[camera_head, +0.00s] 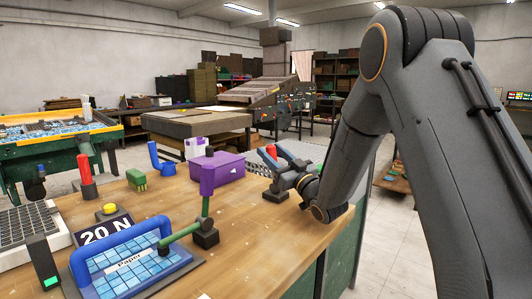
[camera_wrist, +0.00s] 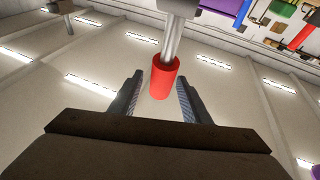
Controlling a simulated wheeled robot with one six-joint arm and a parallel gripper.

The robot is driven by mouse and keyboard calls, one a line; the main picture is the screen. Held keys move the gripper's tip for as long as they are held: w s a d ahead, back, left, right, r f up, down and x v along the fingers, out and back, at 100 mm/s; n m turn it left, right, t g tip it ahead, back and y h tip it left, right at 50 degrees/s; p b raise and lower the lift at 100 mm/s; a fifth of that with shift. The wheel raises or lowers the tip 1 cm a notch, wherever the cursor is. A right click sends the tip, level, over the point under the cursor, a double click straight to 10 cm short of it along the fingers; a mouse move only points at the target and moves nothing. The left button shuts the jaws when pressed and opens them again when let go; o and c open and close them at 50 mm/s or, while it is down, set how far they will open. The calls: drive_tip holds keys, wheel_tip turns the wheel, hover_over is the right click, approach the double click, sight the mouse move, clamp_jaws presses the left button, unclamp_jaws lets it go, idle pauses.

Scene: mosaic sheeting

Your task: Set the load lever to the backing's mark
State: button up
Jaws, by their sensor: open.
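My gripper (camera_head: 277,160) is at the right end of the wooden bench, its jaws apart. In the wrist view my gripper (camera_wrist: 160,82) has a red cylindrical handle (camera_wrist: 164,78) on a metal rod (camera_wrist: 173,38) between its open fingers. Gaps show on both sides of the handle. The red handle (camera_head: 271,151) is partly hidden by the fingers in the head view. I cannot tell for sure that it is the load lever. A tile sheet (camera_head: 118,283) labelled "Paper" lies under a blue frame (camera_head: 88,262) at the front left. No lever scale or mark is readable.
A "20 N" sign (camera_head: 104,229) stands behind the blue frame. A purple-and-green upright device (camera_head: 207,177), a purple box (camera_head: 224,168), a blue pipe-like piece (camera_head: 154,157) and a red-handled post (camera_head: 86,180) stand on the bench (camera_head: 258,232). The bench's front middle is clear.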

drive_tip(key=s+d+b, duration=0.1)
drive_tip(key=s+d, duration=0.4)
drive_tip(key=s, duration=0.2)
drive_tip(key=shift+s, duration=0.15)
drive_tip(key=shift+d, duration=0.2)
